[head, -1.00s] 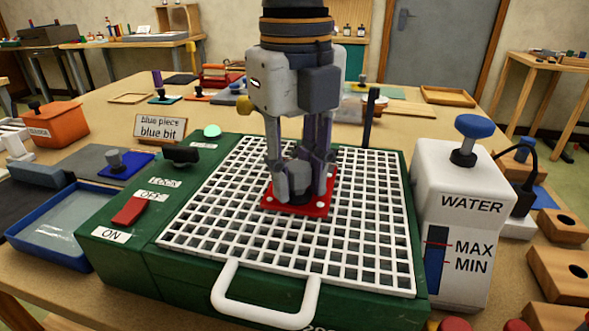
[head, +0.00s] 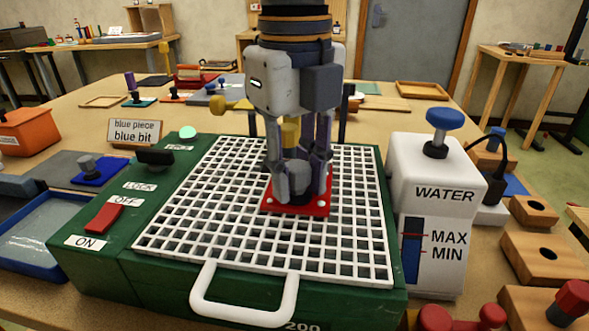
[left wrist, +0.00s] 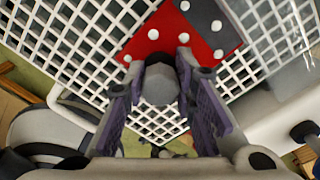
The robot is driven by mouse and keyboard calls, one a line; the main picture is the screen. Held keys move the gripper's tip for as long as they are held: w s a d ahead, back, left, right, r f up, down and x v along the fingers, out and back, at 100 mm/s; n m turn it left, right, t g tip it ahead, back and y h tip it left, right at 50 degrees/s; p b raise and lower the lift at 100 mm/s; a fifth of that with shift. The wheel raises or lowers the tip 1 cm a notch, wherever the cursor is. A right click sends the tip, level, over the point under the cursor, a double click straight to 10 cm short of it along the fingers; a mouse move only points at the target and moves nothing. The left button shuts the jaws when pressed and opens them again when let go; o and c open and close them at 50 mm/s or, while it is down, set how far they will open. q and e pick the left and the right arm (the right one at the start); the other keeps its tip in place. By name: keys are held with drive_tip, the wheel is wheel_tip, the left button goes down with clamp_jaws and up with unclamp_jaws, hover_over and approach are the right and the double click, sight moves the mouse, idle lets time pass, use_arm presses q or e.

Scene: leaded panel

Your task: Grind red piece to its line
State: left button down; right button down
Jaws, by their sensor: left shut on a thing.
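The red piece (head: 317,208) lies flat on the white grid (head: 215,215) of the green grinder (head: 150,265), near its middle. My left gripper (head: 297,185) points down over it, shut on a grey round knob standing on the piece. In the left wrist view the red piece (left wrist: 165,35) shows white dots and a dark grey area on top. The knob (left wrist: 159,84) sits between the fingertips. A yellow upright part (head: 290,132) stands behind the fingers. Whether the piece touches a bit, and its line, are hidden. My right gripper is not in view.
A red switch (head: 104,218) sits between ON and OFF labels, beside a black lock knob (head: 155,158) and a green light (head: 188,132). A sign (head: 135,132) reads "blue piece blue bit". The white water tank (head: 440,180) stands right. The grid's front is clear.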

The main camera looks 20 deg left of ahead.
use_arm(q)
drive_tip(key=shift+a, duration=0.15)
drive_tip(key=shift+s+a, duration=0.2)
drive_tip(key=shift+a, duration=0.45)
drive_tip(key=shift+s+a, duration=0.2)
drive_tip(key=shift+a, duration=0.4)
drive_tip(key=shift+s+a, duration=0.2)
drive_tip(key=shift+a, duration=1.2)
drive_tip(key=shift+d, duration=0.2)
drive_tip(key=shift+w+d, duration=0.2)
drive_tip(key=shift+d, duration=0.45)
drive_tip(key=shift+w+d, duration=0.15)
drive_tip(key=shift+d, duration=0.45)
drive_tip(key=shift+d, duration=0.1)
drive_tip(key=shift+w+d, duration=0.15)
drive_tip(key=shift+d, duration=0.5)
drive_tip(key=shift+w+d, duration=0.15)
drive_tip(key=shift+d, duration=0.45)
